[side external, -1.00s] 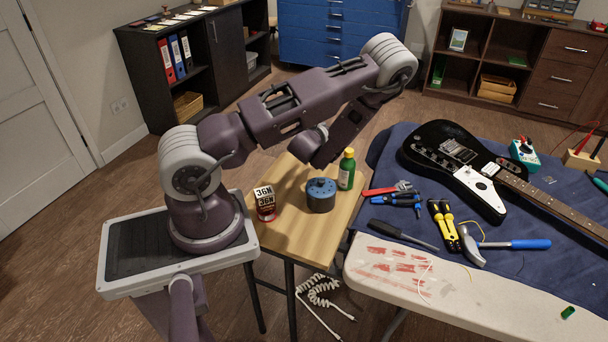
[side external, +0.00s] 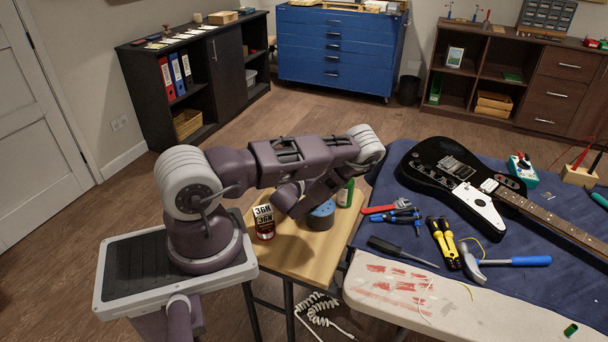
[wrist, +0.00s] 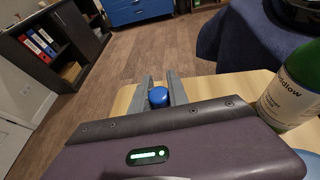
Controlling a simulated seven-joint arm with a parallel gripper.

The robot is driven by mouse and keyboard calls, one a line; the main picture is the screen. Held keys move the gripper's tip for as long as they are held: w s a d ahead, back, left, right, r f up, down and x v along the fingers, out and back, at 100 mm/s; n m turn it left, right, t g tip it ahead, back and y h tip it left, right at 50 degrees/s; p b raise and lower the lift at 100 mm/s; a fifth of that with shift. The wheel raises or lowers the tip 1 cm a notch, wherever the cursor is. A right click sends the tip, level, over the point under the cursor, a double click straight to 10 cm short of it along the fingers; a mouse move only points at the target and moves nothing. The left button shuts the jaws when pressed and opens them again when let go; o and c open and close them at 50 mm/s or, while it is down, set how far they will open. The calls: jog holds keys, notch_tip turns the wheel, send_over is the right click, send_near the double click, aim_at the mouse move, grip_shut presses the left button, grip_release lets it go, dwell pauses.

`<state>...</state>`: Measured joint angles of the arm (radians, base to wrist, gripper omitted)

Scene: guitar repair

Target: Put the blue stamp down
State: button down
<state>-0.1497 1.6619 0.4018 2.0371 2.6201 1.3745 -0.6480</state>
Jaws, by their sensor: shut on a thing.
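In the wrist view, my gripper (wrist: 159,92) is shut on the blue stamp (wrist: 158,97), whose rounded blue top shows between the two grey fingers. The light wooden table (wrist: 204,87) lies beneath and beyond it. The stamp's lower part is hidden by my gripper body, so I cannot tell whether it touches the table. In the side view my arm reaches low over the wooden table (side external: 308,262), and the fingers and stamp are hidden behind it.
On the table stand a red-and-white can (side external: 264,222), a round blue-topped container (side external: 321,216) and a green bottle (side external: 345,193), which is close on the right in the wrist view (wrist: 290,88). The front of the tabletop is bare. A workbench with guitar (side external: 470,190) and tools adjoins it.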

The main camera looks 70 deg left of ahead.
jog(key=shift+f, duration=0.25)
jog(key=shift+f, duration=0.35)
jog(key=c, duration=1.3)
grip_release()
jog(key=shift+d+f, duration=0.1)
jog(key=shift+f, duration=0.1)
